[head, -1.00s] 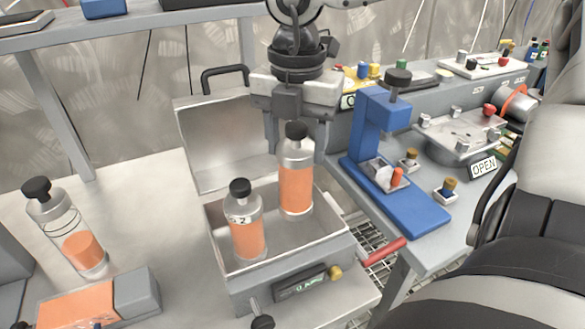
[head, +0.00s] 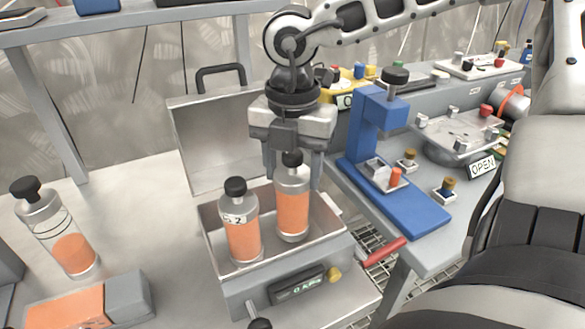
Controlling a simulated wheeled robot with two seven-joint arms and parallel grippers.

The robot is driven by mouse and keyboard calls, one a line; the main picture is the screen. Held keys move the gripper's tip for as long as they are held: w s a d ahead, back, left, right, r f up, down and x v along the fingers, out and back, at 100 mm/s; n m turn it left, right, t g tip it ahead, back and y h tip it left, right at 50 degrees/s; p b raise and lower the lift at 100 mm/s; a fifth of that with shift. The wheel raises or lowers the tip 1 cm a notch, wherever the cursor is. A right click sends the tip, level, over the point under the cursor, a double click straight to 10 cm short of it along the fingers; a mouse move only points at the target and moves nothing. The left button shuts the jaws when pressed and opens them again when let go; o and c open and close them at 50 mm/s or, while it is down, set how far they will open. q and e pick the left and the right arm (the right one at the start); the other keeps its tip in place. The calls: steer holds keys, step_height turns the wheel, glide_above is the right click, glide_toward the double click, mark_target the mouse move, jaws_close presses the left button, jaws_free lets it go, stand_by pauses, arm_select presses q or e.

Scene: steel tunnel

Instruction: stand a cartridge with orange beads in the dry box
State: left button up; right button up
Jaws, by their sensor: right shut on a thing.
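The dry box (head: 290,280) is an open grey metal case with its lid up behind it. One clear cartridge with orange beads and a black cap (head: 242,230) stands inside on the left, with a label on its shoulder. My right gripper (head: 293,172) reaches down over the box, shut on a second cartridge full of orange beads (head: 292,212) near its cap. This cartridge is upright inside the box, right of the first. I cannot tell whether its base touches the floor. A third cartridge (head: 70,250), partly filled with orange, stands outside on the left. My left gripper is not in view.
A blue press stand (head: 368,145) is right of the box, close to my right gripper. A red handle (head: 386,252) sticks out below it. A grey and orange block (head: 95,303) lies at the lower left. The pale bench is clear behind the left cartridge.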

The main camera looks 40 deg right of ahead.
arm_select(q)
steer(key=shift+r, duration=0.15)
arm_select(e)
steer(key=o, duration=1.6)
steer(key=shift+c, duration=0.2)
steer(key=shift+r+p, duration=0.6)
steer(key=shift+p, duration=0.35)
step_height(320, 180, up, 11)
steer(key=shift+f+p, duration=0.1)
steer(key=shift+p, duration=0.25)
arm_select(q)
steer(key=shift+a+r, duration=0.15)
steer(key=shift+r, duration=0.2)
arm_select(e)
steer(key=shift+r, duration=0.6)
